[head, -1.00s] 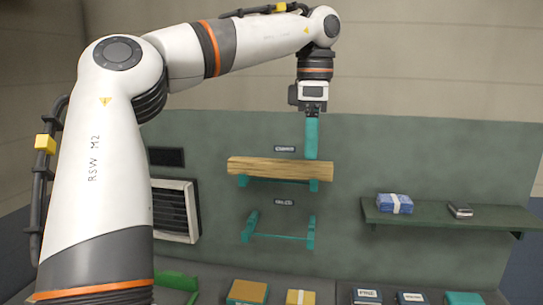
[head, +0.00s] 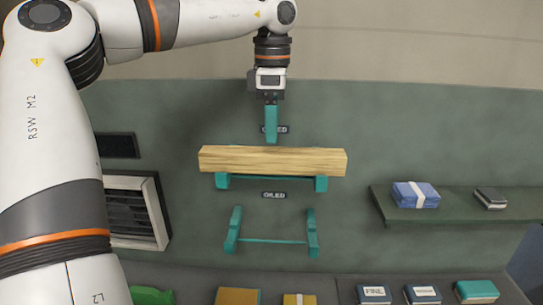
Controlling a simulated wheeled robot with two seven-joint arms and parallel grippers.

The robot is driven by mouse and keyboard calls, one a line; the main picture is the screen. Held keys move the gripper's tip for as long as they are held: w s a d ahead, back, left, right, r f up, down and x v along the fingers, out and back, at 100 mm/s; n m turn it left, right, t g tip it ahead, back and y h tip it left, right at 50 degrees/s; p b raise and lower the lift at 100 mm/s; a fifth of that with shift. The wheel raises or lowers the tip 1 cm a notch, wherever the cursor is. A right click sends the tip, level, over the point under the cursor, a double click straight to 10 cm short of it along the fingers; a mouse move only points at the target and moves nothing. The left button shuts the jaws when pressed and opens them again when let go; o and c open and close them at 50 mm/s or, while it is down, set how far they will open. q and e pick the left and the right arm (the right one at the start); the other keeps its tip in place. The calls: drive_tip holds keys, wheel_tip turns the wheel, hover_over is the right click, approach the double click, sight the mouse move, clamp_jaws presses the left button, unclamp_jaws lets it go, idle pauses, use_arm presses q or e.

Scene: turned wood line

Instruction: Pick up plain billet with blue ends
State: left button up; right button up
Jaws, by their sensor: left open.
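A plain, pale wooden billet (head: 272,161) lies level across the two arms of the upper teal rack (head: 320,184) on the green wall panel. No blue shows on its ends from this angle. My left gripper (head: 271,140) points straight down, with its teal fingers seen edge-on just above the middle of the billet. It is open and holds nothing. I cannot tell from this view how far its fingertips are from the billet in depth. My right gripper is not in view.
An empty lower teal rack (head: 272,240) hangs under a label reading OILED (head: 274,195). A shelf (head: 460,225) at right bears a blue packet (head: 415,194) and a small dark item (head: 490,197). Several boxes stand along the bottom. A vent (head: 135,212) is at left.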

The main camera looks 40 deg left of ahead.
sight(272, 151)
use_arm(q)
drive_tip(key=shift+a+f, duration=0.2)
drive_tip(key=shift+f, duration=0.5)
wheel_tip(272, 151, down, 4)
drive_tip(key=p, duration=0.2)
drive_tip(key=shift+w+f+p, duration=0.1)
drive_tip(key=shift+f+p, duration=0.05)
drive_tip(key=shift+p, duration=0.25)
drive_tip(key=shift+f, duration=0.35)
drive_tip(key=c, duration=1.3)
use_arm(e)
drive_tip(key=r, duration=0.2)
drive_tip(key=w+r, duration=0.1)
drive_tip(key=shift+a, duration=0.4)
